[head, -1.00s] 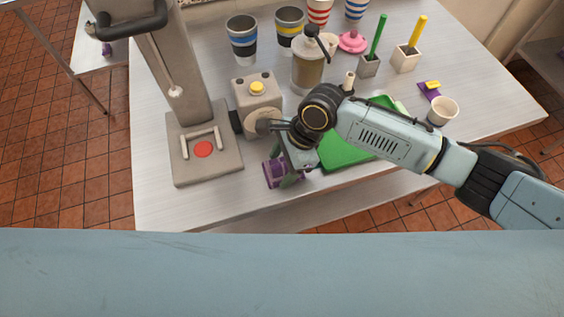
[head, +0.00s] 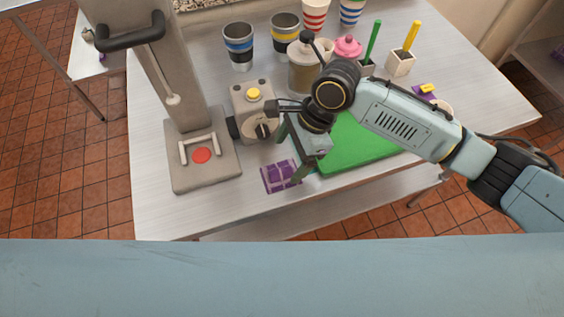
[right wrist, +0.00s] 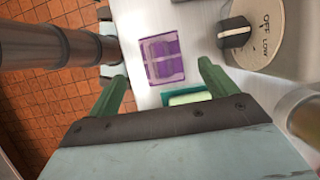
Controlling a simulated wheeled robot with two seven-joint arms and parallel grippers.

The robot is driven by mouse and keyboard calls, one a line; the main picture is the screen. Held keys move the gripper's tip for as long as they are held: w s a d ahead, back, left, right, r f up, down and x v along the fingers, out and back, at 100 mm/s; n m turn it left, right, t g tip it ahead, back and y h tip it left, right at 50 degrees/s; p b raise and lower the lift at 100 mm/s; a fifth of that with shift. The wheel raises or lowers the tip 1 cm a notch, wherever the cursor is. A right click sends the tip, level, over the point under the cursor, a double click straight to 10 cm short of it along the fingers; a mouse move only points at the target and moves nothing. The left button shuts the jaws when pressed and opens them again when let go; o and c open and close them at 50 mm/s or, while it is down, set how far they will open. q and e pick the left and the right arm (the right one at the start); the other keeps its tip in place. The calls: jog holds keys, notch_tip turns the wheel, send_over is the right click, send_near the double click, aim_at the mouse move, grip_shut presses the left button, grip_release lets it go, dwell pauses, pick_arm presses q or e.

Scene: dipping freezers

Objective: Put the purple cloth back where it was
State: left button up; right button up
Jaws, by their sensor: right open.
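The purple checked cloth (head: 279,177) lies flat on the light table near its front edge, right of the grey stand's base. It also shows in the right wrist view (right wrist: 164,59), beyond and between the fingertips. My right gripper (head: 291,157) is open and empty above the table beside the cloth, and its two green fingers (right wrist: 163,74) are apart. I see no contact with the cloth. A second purple piece (head: 419,94) with a yellow item on it lies at the right, partly hidden by my right arm. My left gripper is out of view.
A grey stand (head: 205,167) with a red disc and a grey appliance (head: 250,99) with a dial (right wrist: 237,32) are close left of the gripper. A green board (head: 350,151) lies right. Cups, a lidded jar (head: 303,68) and brush holders stand behind. The front edge is near.

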jog(key=shift+v, duration=2.75)
jog(key=shift+a, duration=0.1)
